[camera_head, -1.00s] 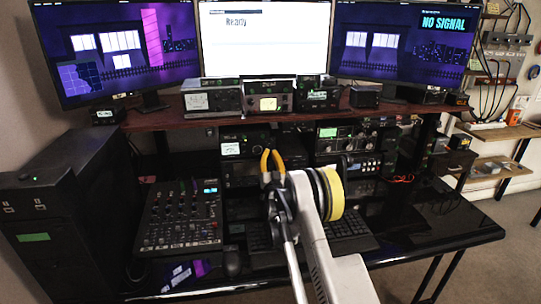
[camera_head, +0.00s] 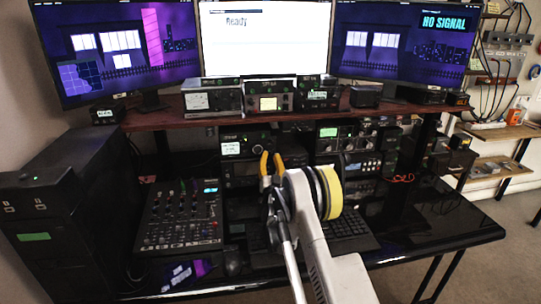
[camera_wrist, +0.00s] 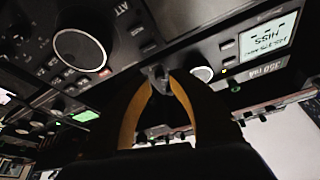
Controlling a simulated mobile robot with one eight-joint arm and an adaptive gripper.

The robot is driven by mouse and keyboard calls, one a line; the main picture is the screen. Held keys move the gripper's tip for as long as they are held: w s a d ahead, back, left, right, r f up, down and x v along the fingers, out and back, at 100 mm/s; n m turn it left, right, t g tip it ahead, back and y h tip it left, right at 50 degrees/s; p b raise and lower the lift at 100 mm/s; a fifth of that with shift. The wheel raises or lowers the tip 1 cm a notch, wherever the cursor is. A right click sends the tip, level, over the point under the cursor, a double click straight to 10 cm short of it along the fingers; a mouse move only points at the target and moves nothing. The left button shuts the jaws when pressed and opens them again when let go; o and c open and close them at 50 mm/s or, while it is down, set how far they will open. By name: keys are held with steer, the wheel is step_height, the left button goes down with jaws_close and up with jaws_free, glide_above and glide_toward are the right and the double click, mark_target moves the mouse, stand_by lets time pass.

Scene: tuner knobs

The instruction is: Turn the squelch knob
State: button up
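My gripper (camera_head: 271,162) has two yellow fingers and reaches toward the radio (camera_head: 262,139) in the middle of the desk. In the wrist view the fingertips (camera_wrist: 160,80) come close together around a small dark grey knob (camera_wrist: 159,74) on a dark panel. Whether they press on it cannot be told. A pale round knob (camera_wrist: 203,73) sits just right of the tips, beside the radio's lit display (camera_wrist: 268,42), which reads "HISS". I see no squelch label. My fingers hide part of the panel.
A large dial (camera_wrist: 82,52) and small buttons lie left of the fingertips. In the head view a mixer (camera_head: 180,215) stands left of my arm, and another radio (camera_head: 340,136) is on the right. A shelf (camera_head: 165,119) with small devices runs above.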

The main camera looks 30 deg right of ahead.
steer(key=v, duration=0.5)
steer(key=shift+s+a+f, duration=0.1)
steer(key=shift+s+a, duration=0.05)
steer(key=shift+s, duration=0.15)
stand_by(1.2)
